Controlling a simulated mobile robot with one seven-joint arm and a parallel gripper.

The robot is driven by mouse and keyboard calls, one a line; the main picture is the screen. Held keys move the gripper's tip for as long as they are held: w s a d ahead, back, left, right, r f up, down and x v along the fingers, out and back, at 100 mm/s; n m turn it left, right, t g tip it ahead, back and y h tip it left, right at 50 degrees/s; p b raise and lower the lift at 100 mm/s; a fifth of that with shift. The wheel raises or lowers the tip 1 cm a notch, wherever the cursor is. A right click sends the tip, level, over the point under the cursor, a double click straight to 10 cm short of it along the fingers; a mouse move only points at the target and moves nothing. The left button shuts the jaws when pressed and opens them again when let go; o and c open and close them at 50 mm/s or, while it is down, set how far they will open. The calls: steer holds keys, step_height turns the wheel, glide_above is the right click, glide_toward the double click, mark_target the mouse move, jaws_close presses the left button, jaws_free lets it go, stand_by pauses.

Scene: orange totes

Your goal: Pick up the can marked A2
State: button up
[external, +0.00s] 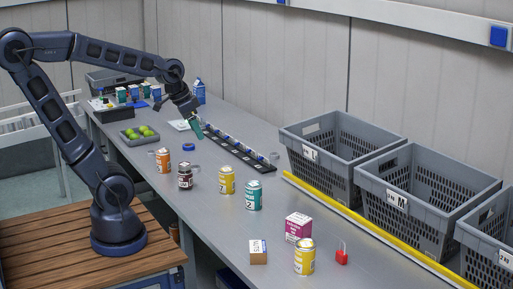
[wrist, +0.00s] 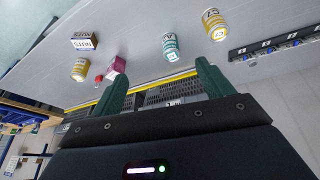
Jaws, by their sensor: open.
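A teal can (external: 253,196) stands upright on the grey table, and it also shows in the wrist view (wrist: 171,47). Its label seems to bear an A, but the full mark is too small to read surely. A yellow can (external: 227,180) stands just left of it in the external view; in the wrist view it is at the upper right (wrist: 214,24). My gripper (external: 197,131) is above the table, behind and left of the teal can in the external view. Its green fingers (wrist: 162,66) are spread apart with nothing held between them.
Another yellow can (external: 304,257), a magenta box (external: 298,227), a small carton (external: 258,252) and a red padlock-like item (external: 342,257) stand near the front. An orange can (external: 163,160) and a dark jar (external: 185,176) stand left. Grey crates (external: 335,137) line the right, behind a yellow strip (external: 365,226).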

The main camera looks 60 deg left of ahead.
steer(key=w+d+f+m+h, duration=0.1)
steer(key=w+d+f+m, duration=0.15)
steer(key=w+f, duration=0.65)
steer(key=m, duration=0.3)
glide_toward(255, 194)
steer(key=w+a, duration=0.2)
steer(key=a, duration=0.1)
steer(key=shift+w+d+f+m+g, duration=0.2)
steer(key=shift+w+f+m+g, duration=0.05)
steer(key=shift+f+g, duration=0.3)
steer(key=shift+x, duration=5.1)
steer(key=shift+d+r+h, duration=0.1)
steer(key=shift+h, duration=0.2)
steer(key=c, duration=1.3)
